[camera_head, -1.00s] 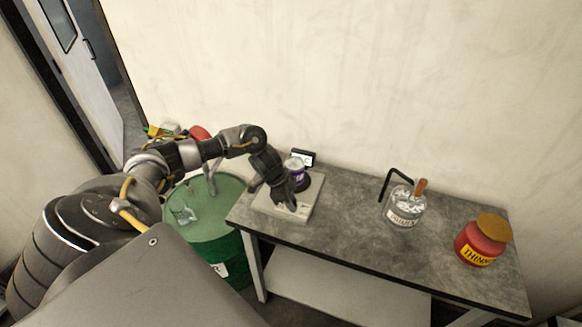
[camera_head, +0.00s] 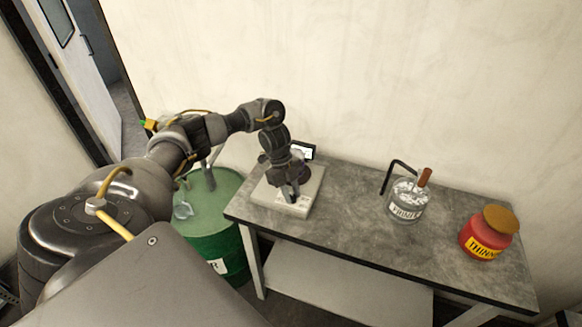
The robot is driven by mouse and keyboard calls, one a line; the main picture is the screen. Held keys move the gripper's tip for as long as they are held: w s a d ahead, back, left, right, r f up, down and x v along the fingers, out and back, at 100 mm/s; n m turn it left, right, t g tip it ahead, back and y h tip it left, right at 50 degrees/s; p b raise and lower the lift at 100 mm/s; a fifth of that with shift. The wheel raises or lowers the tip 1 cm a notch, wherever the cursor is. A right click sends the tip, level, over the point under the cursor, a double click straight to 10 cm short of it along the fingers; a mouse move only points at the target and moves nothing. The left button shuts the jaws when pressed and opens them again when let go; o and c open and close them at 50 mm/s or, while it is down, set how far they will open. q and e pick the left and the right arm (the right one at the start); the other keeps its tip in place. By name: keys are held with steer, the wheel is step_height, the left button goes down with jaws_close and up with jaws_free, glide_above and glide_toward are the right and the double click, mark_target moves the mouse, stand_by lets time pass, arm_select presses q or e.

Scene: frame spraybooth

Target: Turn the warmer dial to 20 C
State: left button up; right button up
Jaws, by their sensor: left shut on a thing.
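The warmer (camera_head: 306,206) is a pale flat box at the left end of the grey table. A small dark display (camera_head: 304,151) with a white screen stands behind it, partly hidden by my wrist; I cannot read a value. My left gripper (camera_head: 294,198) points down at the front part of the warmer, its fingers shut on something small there. A dark purple can (camera_head: 305,172) on the warmer is mostly covered by my gripper. My right gripper is not in view.
A jar labelled PRIMER (camera_head: 405,205) with a brush and a black bent rod stands mid-table. A red THINNER jar (camera_head: 484,240) stands at the right. A green drum (camera_head: 215,215) stands left of the table (camera_head: 350,220). The table between warmer and jars is clear.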

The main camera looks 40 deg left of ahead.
arm_select(q)
steer(key=shift+w+m, duration=0.1)
steer(key=shift+m, duration=0.4)
steer(key=o, duration=1)
steer(key=v, duration=1)
steer(key=shift+w+a+r, duration=0.1)
steer(key=shift+w+r, duration=0.1)
steer(key=shift+r, duration=0.2)
